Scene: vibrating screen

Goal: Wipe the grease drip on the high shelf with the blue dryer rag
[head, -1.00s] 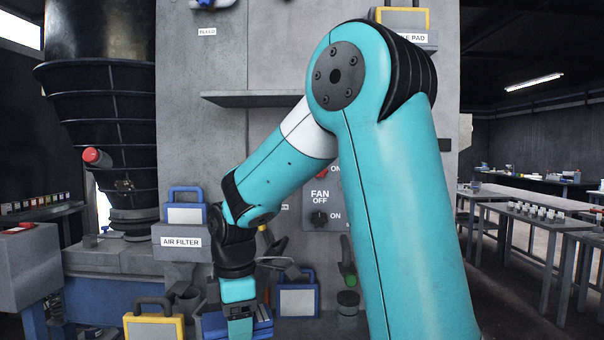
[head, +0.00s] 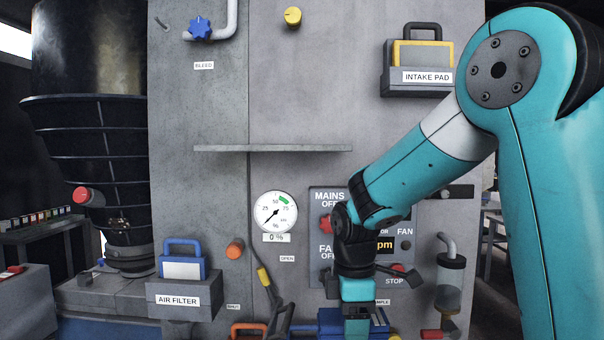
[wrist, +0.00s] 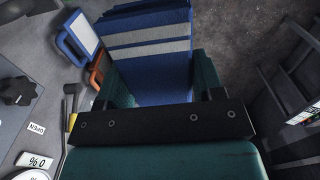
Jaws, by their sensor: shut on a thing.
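The blue rag with grey stripes (wrist: 150,60) is clamped between my gripper's fingers (wrist: 160,88) in the wrist view. In the head view, my gripper (head: 356,326) points down at the bottom edge, with the blue rag (head: 332,318) partly showing there. The high shelf (head: 272,148) is a thin grey ledge on the grey wall, seen nearly edge-on. It is up and to the left of my gripper, well apart from it. No grease drip can be made out; the shelf's top is hidden at this angle.
A gauge (head: 276,212) is below the shelf. The air filter holder (head: 180,298) is lower left, and the intake pad holder (head: 416,84) upper right. My arm covers part of the mains and fan panel (head: 328,196). The wall just above the shelf is clear.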

